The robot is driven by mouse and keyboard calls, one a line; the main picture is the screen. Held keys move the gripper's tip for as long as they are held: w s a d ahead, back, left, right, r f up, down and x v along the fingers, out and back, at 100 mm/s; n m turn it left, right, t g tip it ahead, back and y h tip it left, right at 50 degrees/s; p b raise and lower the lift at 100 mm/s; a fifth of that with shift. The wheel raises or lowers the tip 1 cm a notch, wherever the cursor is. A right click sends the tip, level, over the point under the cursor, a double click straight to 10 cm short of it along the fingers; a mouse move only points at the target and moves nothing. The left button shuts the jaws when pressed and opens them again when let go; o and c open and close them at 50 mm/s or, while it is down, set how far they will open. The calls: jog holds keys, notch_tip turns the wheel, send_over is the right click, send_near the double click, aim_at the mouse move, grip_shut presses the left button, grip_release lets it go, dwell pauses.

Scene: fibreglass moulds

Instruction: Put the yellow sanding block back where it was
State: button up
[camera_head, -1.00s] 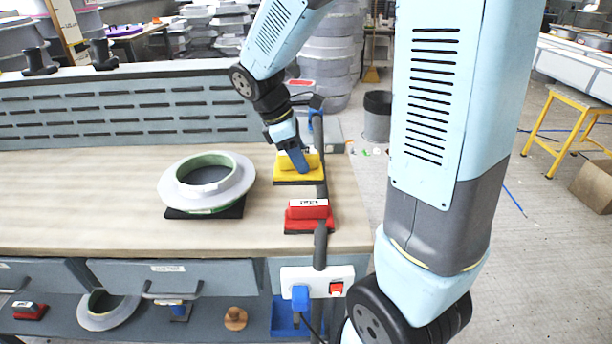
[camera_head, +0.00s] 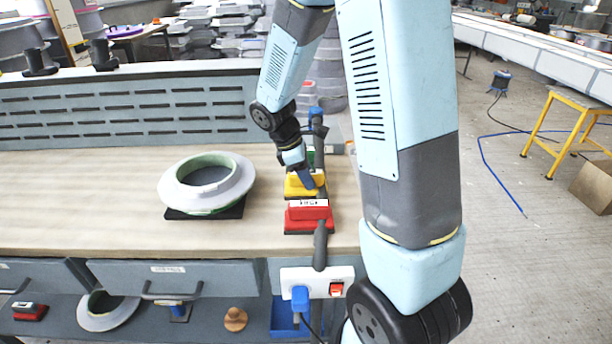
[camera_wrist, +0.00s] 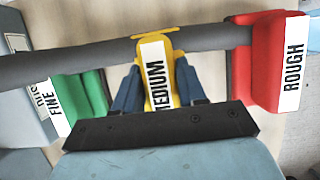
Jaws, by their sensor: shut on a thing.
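The yellow sanding block (camera_head: 299,184), labelled MEDIUM, is at the right end of the bench. My gripper (camera_head: 306,177) is shut on it from above. In the wrist view the yellow block (camera_wrist: 156,75) sits between my two blue fingers (camera_wrist: 156,92). It lies between the red block (camera_wrist: 268,62), labelled ROUGH, and the green block (camera_wrist: 88,92), labelled FINE. In the head view the red block (camera_head: 308,212) is just in front of it and the green block (camera_head: 312,157) behind, partly hidden. I cannot tell whether the yellow block touches the bench.
A dark hose (camera_head: 321,245) runs along the blocks and passes close by the yellow one. A pale ring mould (camera_head: 207,183) sits on a black pad to the left. The bench top (camera_head: 80,200) further left is clear. A switch panel (camera_head: 318,280) is on the front.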

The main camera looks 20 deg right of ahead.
jog(key=o, duration=1.1)
jog(key=v, duration=1.1)
jog(key=shift+r, duration=0.1)
jog(key=s+d+r+m+t+y, duration=0.2)
jog(key=s+r+m, duration=0.4)
jog(key=s, duration=0.4)
jog(key=s+d+r+m+t+y, duration=0.1)
jog(key=s+r+m+t, duration=0.4)
jog(key=s, duration=0.5)
jog(key=r+m+y, duration=0.1)
jog(key=r+m, duration=0.1)
jog(key=m, duration=0.1)
jog(key=shift+s+d, duration=0.35)
